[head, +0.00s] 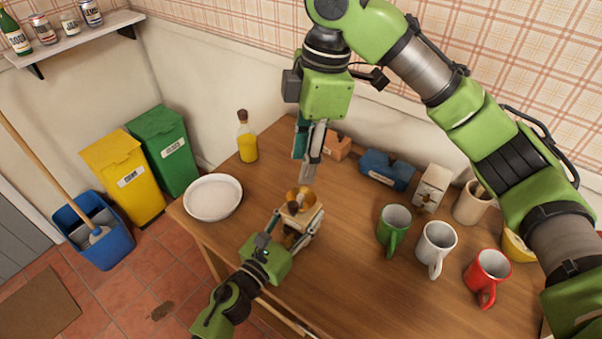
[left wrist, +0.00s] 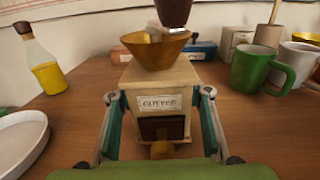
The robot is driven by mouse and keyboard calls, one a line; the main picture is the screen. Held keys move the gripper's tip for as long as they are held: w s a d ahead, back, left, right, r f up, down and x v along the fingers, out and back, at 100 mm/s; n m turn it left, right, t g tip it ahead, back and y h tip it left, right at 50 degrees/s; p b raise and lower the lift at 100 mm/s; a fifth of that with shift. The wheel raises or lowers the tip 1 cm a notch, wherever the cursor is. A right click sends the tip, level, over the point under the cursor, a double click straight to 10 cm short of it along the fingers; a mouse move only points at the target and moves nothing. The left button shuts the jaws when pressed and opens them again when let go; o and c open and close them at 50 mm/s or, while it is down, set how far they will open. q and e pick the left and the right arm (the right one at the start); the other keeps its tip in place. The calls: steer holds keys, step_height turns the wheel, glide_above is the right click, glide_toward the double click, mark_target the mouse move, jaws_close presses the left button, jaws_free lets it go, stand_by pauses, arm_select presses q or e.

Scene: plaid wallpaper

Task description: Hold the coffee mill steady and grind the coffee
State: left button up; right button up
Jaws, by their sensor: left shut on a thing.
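The coffee mill (head: 308,222) stands on the wooden table, with a pale wooden body, a brass bowl on top and a dark knob (head: 293,208). My left gripper (head: 289,226) is shut on the mill's body. In the left wrist view its fingers flank the labelled mill (left wrist: 158,85), and a small drawer with a round knob (left wrist: 162,150) faces me. The dark crank knob (left wrist: 174,10) shows above the bowl, cut off at the top. My right gripper (head: 306,165) points down just above and behind the mill; its finger gap is unclear.
A white plate (head: 213,198) and an oil bottle (head: 246,140) are left of the mill. Green (head: 393,230), white (head: 436,248) and red (head: 487,277) mugs stand right. A blue block-like object (head: 387,170) and an orange one (head: 337,145) lie near the wall.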

stand_by(0.4)
arm_select(q)
steer(key=o, duration=1.6)
steer(key=shift+c, duration=0.2)
steer(key=shift+s, duration=0.1)
steer(key=v, duration=1.2)
steer(key=shift+f, duration=0.1)
